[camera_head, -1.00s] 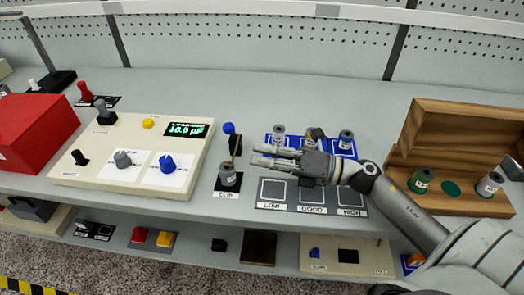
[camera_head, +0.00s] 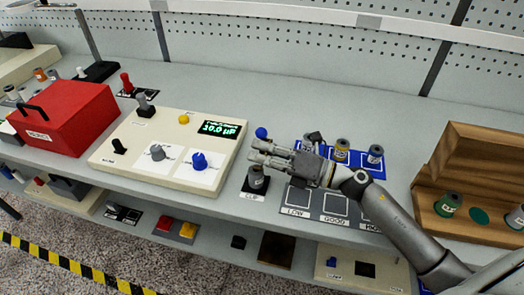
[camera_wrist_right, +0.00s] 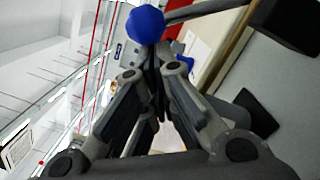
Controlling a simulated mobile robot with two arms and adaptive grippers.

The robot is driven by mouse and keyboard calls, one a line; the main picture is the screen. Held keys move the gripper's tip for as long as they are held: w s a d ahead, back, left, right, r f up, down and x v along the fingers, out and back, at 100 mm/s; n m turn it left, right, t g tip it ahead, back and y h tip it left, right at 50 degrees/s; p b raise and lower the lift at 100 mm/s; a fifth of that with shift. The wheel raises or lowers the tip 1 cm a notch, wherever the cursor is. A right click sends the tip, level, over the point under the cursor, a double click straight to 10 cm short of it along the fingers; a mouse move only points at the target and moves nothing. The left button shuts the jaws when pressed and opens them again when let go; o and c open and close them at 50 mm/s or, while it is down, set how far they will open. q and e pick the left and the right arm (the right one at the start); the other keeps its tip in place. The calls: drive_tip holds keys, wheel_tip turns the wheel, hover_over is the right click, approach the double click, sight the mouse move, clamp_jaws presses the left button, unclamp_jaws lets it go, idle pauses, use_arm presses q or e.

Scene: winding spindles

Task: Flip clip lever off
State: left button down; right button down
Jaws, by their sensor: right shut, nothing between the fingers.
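The clip (camera_head: 250,188) is a small black base with a label in front and a grey cylinder (camera_head: 257,179) standing on it. Its lever ends in a blue ball knob (camera_head: 261,132), raised above and behind my right gripper (camera_head: 252,153). That gripper hides the lever's rod in the head view. In the right wrist view the blue knob (camera_wrist_right: 145,24) is just beyond my right gripper's fingertips (camera_wrist_right: 157,68), with a dark rod running right from it. The right gripper is shut and empty; I cannot tell whether it touches the lever. My left gripper is not in view.
A cream meter box (camera_head: 150,140) with knobs and a green display stands left of the clip. Labelled grey sort pads (camera_head: 335,202) and a blue tray (camera_head: 376,171) with small cylinders lie right, partly under my arm. A red box (camera_head: 66,122) is far left.

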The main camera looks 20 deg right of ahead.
sight(264, 133)
drive_tip(key=r+m+p, duration=0.1)
drive_tip(key=p, duration=0.2)
drive_tip(key=w+d+r+m+p, duration=0.1)
drive_tip(key=m+p, duration=0.1)
drive_tip(key=p, duration=0.1)
drive_tip(key=w+r+m+p, duration=0.1)
drive_tip(key=r+m+p, duration=0.1)
drive_tip(key=shift+d+h+p, duration=0.15)
drive_tip(key=shift+h+p, duration=0.25)
drive_tip(key=w+d+r+m+p, duration=0.1)
drive_tip(key=w+d+m+p, duration=0.3)
drive_tip(key=w+m+p, duration=0.1)
drive_tip(key=shift+w+r+m+g+h+p, duration=0.15)
drive_tip(key=shift+w+m+g+h+p, duration=0.35)
drive_tip(key=shift+m, duration=0.8)
drive_tip(key=shift+w+d, duration=0.1)
drive_tip(key=shift+d, duration=0.05)
wheel_tip(264, 133, up, 10)
idle(0.6)
